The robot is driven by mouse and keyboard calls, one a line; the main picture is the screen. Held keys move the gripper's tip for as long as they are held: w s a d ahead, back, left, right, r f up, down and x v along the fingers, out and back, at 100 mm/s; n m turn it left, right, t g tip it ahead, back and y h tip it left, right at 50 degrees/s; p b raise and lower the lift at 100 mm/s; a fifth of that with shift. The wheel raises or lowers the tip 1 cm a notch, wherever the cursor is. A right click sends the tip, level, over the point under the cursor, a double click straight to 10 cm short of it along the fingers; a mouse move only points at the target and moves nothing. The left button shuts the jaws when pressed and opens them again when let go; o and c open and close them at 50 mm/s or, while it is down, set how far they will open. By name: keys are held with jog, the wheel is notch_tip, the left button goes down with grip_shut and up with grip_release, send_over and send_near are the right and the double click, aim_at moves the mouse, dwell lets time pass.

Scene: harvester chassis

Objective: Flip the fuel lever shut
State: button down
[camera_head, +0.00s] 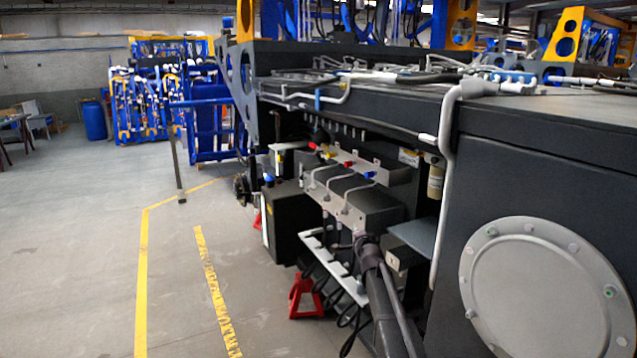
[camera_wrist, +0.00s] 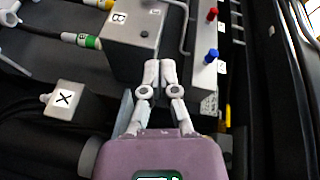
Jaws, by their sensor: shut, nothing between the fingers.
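My gripper (camera_wrist: 158,68) is in the middle of the wrist view with its two fingers together and nothing between them. The fingertips are close to a grey box (camera_wrist: 132,45) marked B; I cannot tell whether they touch it. To their right, a light metal strip carries a blue-capped lever (camera_wrist: 211,56) and a red-capped lever (camera_wrist: 212,14), both apart from the fingers. In the head view, a row of small levers with blue (camera_head: 370,174), red (camera_head: 348,165) and yellow (camera_head: 330,155) caps sits on the chassis. I cannot tell which one is the fuel lever.
The dark chassis deck (camera_head: 540,105) overhangs the lever area. A red stand (camera_head: 305,295) is below.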

jog(key=s+d+f+n+g, duration=0.1)
jog(key=s+f+n+g, duration=0.3)
jog(key=s, duration=1.1)
jog(key=s+d+f+n+g+h, duration=0.1)
jog(key=s+f+n+g, duration=0.4)
jog(key=s, duration=1.1)
jog(key=s+d+f+n+g, duration=0.1)
jog(key=s+f+n+g, duration=0.4)
jog(key=s, duration=1)
notch_tip(320, 180, down, 2)
jog(key=g, duration=0.2)
jog(key=shift+s+d+f+g, duration=0.2)
jog(key=shift+d+g, duration=0.1)
jog(key=shift+d, duration=0.05)
jog(key=shift+a, duration=0.1)
